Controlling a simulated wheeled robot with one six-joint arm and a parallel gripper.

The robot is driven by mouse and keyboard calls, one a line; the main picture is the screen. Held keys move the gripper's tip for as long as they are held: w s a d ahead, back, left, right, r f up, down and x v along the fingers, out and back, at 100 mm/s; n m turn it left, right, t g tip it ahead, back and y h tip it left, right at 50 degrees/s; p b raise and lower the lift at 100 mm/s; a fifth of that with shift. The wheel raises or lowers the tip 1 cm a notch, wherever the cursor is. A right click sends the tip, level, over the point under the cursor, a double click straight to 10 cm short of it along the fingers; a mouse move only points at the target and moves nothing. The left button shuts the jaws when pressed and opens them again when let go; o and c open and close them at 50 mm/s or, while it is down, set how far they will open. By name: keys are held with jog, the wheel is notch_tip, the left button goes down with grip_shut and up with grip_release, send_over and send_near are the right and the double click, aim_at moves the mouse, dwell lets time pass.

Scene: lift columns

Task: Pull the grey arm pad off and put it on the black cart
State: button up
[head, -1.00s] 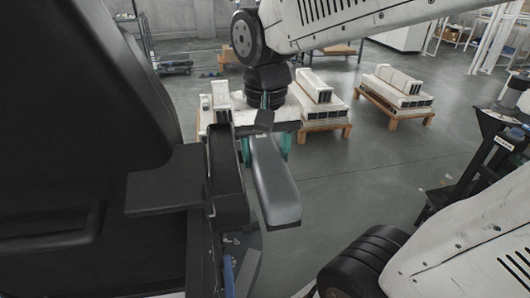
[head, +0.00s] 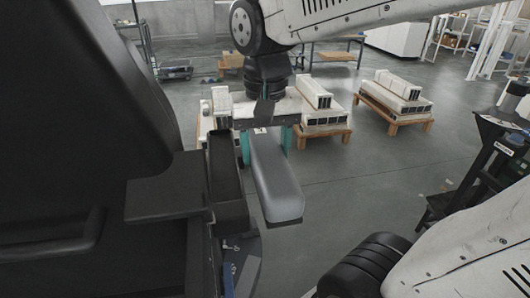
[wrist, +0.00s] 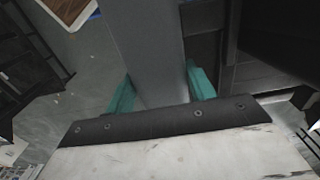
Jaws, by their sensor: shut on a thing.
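The grey arm pad (head: 275,180) is a long block with a dark underside, in the middle of the head view. My gripper (head: 265,145) has teal fingers, one on each side of the pad's far end, and is shut on it. In the wrist view the pad (wrist: 147,45) runs upward between the teal fingers (wrist: 158,92). The pad lies just right of a black bracket (head: 226,180) on the seat side, with a narrow gap visible between them. The black cart (head: 480,170) is probably the dark stand at the right edge, partly cut off.
A large black seat (head: 80,120) fills the left side. Pallets with pale stacked blocks (head: 320,115) and (head: 395,100) stand on the floor behind. The grey floor (head: 360,190) between the pad and the dark stand is clear. My white arm links cross the top and lower right.

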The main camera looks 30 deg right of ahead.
aim_at(265, 145)
jog(key=shift+r, duration=2.45)
